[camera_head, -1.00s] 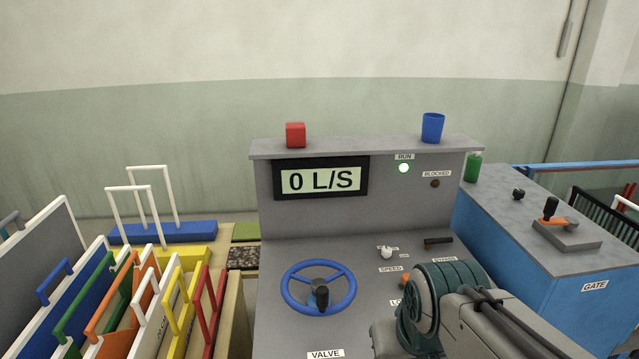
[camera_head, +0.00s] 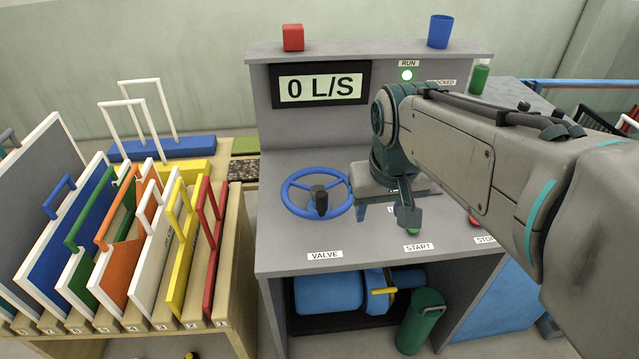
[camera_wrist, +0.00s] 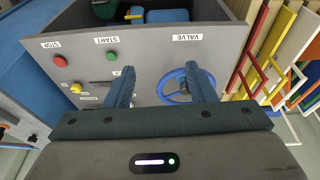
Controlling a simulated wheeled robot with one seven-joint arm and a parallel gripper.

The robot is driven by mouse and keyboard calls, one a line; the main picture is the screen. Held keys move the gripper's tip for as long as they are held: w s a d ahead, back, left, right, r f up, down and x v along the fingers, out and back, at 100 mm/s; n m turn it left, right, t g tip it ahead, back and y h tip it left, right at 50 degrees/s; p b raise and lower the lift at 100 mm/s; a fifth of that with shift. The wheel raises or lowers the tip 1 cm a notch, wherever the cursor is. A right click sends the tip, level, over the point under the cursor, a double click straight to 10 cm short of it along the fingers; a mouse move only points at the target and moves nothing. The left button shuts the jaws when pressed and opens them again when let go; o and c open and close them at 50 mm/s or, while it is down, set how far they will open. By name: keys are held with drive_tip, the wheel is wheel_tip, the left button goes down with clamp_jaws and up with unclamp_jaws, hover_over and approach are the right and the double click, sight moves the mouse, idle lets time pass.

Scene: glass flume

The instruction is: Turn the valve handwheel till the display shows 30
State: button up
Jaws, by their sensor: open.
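The blue valve handwheel (camera_head: 285,199) lies on the grey console top, above the VALVE label. The display (camera_head: 321,88) on the console's upright panel reads 0 L/S. My gripper (camera_head: 386,216) is open and empty, just right of the handwheel and over the console. In the wrist view the handwheel (camera_wrist: 163,87) shows between the two blue fingers (camera_wrist: 160,82), close to the right-hand one, which covers part of it. I see no contact with the wheel.
The START button (camera_head: 412,231) and red stop button (camera_head: 474,220) lie near my gripper. A red block (camera_head: 293,38) and blue cup (camera_head: 439,32) stand on the top ledge. A rack of coloured panels (camera_head: 130,265) stands left.

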drive_tip(key=w+a+f+n+g+b, duration=0.15)
drive_tip(key=w+a, duration=0.25)
drive_tip(key=w, duration=0.7)
drive_tip(key=g+b, duration=0.1)
drive_tip(key=b, duration=0.1)
approach(322, 194)
wheel_tip(322, 194, down, 13)
drive_tip(key=shift+w+r+p, duration=0.1)
drive_tip(key=shift+w+p, duration=0.05)
drive_tip(key=shift+p, duration=0.2)
drive_tip(key=shift+d, duration=0.1)
clamp_jaws()
